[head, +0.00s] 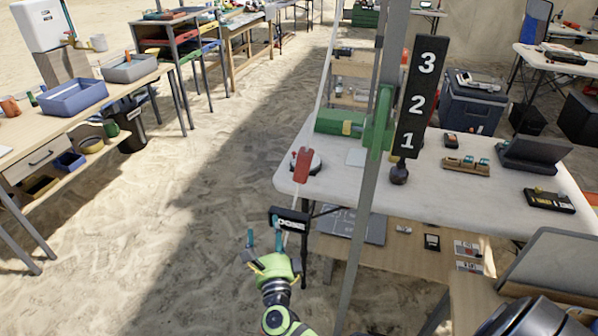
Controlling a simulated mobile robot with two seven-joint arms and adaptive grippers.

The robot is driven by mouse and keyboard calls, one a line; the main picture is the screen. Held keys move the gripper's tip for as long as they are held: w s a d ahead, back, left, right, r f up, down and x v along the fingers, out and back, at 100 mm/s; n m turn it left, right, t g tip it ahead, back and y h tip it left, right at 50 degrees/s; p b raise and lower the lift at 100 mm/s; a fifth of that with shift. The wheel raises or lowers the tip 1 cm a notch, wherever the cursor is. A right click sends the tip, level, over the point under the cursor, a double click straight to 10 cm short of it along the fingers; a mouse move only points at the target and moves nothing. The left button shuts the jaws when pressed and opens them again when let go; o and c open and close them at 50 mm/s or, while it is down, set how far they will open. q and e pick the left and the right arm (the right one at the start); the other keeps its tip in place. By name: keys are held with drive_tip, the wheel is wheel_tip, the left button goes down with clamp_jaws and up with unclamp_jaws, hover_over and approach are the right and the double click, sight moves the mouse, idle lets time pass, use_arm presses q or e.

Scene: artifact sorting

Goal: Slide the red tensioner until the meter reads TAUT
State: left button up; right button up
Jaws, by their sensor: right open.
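The red tensioner (303,165) is a small red piece on a pale line at the left end of the white table, above the table corner. The black meter (290,221) hangs lower on the line, just off the table's front corner; its white lettering is small and seems to read LOOSE. My right gripper (264,240), green with teal fingertips, is open just below and left of the meter, well below the tensioner. I cannot tell whether it touches the meter. My left gripper is not in view.
A grey pole (364,220) stands in front of the white table (330,184). A black board (421,95) numbered 1 to 3 and a green roll (340,122) are near it. A wooden shelf (395,262) is below. Open sand lies to the left.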

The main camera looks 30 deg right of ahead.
wheel_tip(320, 180, up, 8)
drive_tip(key=d+m+g+h, duration=0.1)
drive_tip(key=d+m+h, duration=0.25)
drive_tip(key=m, duration=0.45)
drive_tip(key=m+g+h, duration=0.2)
drive_tip(key=m+g, duration=0.2)
drive_tip(key=m, duration=0.7)
approach(298, 169)
drive_tip(key=p+x, duration=0.1)
drive_tip(key=x, duration=0.4)
drive_tip(key=shift+a+f, duration=0.15)
drive_tip(key=shift+f, duration=0.05)
drive_tip(key=shift+r, duration=0.2)
drive_tip(key=shift+w+d+m, duration=0.25)
drive_tip(key=shift+d+m, duration=0.05)
drive_tip(key=shift+d, duration=0.05)
drive_tip(key=p+x, duration=0.2)
drive_tip(key=x, duration=0.3)
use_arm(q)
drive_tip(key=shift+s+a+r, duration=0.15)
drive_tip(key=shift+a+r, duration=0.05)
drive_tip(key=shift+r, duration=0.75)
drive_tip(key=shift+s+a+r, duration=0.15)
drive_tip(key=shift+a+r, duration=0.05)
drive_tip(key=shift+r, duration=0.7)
use_arm(e)
drive_tip(key=shift+w+d+f, duration=0.1)
drive_tip(key=shift+w+d, duration=0.4)
drive_tip(key=shift+d, duration=0.05)
